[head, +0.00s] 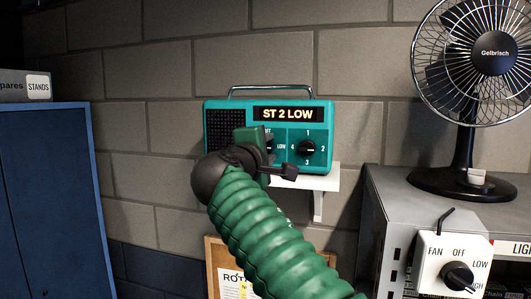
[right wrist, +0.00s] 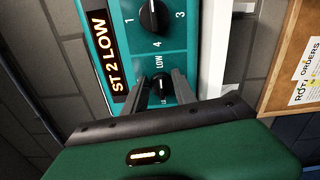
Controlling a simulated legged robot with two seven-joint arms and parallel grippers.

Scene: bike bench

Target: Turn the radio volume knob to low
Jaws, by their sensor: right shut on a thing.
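The teal radio (head: 232,165) stands on a small white wall shelf (head: 325,180) in the head view. Its display (head: 287,114) reads "ST 2 LOW". My right gripper (head: 269,155) is at the radio's front, over the volume knob, which it mostly hides in the head view. In the right wrist view, the two fingers of my right gripper (right wrist: 165,88) are on either side of the small black volume knob (right wrist: 162,84), and a "LOW" label shows beside it. The gripper is shut on this knob. My left gripper is not in view.
The station knob (head: 307,149) with numbers around it is close to the volume knob. A black desk fan (head: 490,60) stands on a grey cabinet (head: 400,195) at right, with a fan switch box (head: 432,245) in front. A blue cabinet (head: 45,190) is at left.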

